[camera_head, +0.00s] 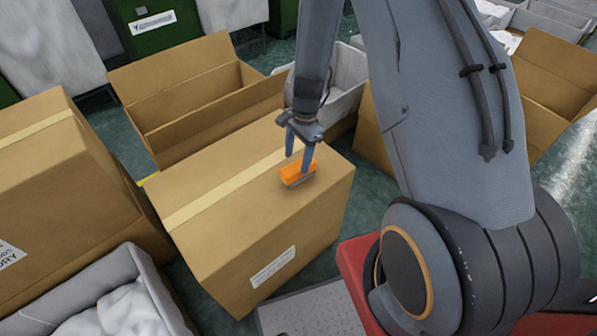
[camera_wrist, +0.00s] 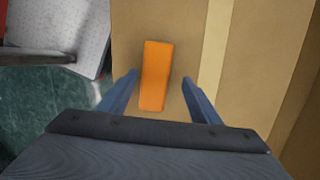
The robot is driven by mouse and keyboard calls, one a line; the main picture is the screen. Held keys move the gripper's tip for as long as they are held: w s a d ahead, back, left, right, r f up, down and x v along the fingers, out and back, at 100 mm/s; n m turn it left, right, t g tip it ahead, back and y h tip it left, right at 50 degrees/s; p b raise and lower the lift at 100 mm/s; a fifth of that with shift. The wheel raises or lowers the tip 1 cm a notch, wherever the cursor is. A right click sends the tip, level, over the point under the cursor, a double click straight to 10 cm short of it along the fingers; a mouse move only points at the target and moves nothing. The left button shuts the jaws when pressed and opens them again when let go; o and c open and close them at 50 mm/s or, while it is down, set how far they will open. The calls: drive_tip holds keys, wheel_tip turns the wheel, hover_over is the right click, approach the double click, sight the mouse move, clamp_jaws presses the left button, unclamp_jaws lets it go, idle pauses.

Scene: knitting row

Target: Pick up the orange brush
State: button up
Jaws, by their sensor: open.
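The orange brush (camera_head: 294,175) is a small block with an orange top and a greyish lower edge. It lies on top of a closed, taped cardboard box (camera_head: 222,225). My gripper (camera_head: 299,160) points down at the brush with a finger on either side. In the wrist view my gripper (camera_wrist: 160,82) is open, and a gap shows between each finger and the brush. I cannot tell the exact height of the fingertips.
An open cardboard box (camera_head: 205,130) stands behind the closed one, and another closed box (camera_head: 60,180) is at the left. A grey bin with white material (camera_head: 140,265) is at the lower left. A grey bin (camera_head: 345,95) sits behind my gripper. The box top around the brush is clear.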

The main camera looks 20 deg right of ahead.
sight(300, 165)
drive_tip(key=f, duration=0.3)
drive_tip(key=f+p, duration=0.1)
drive_tip(key=shift+s+d+f, duration=0.2)
drive_tip(key=shift+s+f, duration=0.1)
drive_tip(key=shift+s, duration=0.1)
drive_tip(key=shift+a+f, duration=0.1)
drive_tip(key=shift+f, duration=0.5)
drive_tip(key=c, duration=1.2)
drive_tip(key=shift+r, duration=0.1)
wheel_tip(300, 165, up, 10)
drive_tip(key=shift+f+b, duration=0.1)
drive_tip(key=shift+b, duration=0.4)
